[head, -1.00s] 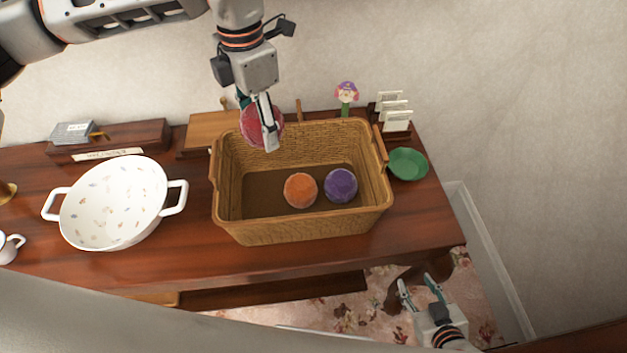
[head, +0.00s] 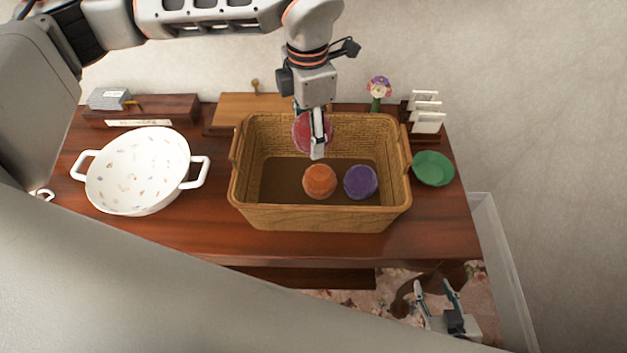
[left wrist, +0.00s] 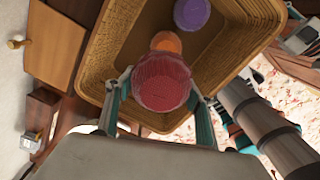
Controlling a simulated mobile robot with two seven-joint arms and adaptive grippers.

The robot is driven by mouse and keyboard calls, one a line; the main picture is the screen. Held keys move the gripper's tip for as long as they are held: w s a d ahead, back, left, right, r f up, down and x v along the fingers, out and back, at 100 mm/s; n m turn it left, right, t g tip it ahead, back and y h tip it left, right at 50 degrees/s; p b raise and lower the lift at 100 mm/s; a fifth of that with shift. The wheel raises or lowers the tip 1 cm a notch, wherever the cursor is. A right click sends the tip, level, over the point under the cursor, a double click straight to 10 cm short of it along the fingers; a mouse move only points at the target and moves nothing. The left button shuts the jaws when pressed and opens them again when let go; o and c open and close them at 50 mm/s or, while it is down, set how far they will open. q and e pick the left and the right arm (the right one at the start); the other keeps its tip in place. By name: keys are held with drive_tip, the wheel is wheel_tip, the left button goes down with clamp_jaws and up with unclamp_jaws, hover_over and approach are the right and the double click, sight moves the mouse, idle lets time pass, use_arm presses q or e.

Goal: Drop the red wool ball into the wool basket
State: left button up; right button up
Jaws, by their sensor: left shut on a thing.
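The red wool ball (head: 304,133) is held by my left gripper (head: 316,145), whose fingers are shut on it. In the left wrist view the red ball (left wrist: 162,82) sits between the two fingertips. The wool basket (head: 318,218) is a tan wicker box on the table. The left gripper and ball show over the basket's opening, toward its back side; the exact height is hard to tell. An orange ball (head: 320,181) and a purple ball (head: 360,182) lie on the basket floor. My right gripper (head: 437,290) is open and empty, low beyond the table's front edge.
A white two-handled colander (head: 140,175) stands left of the basket. A green bowl (head: 433,168) lies to its right. A flower figure (head: 378,90), a letter rack (head: 428,118) and a wooden board (head: 235,110) stand behind, near the wall.

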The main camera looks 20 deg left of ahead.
use_arm(q)
drive_tip(key=shift+f, duration=0.25)
drive_tip(key=o, duration=1.2)
drive_tip(key=shift+c, duration=0.2)
drive_tip(key=shift+r, duration=0.1)
wheel_tip(320, 180, up, 12)
drive_tip(key=shift+f, duration=0.1)
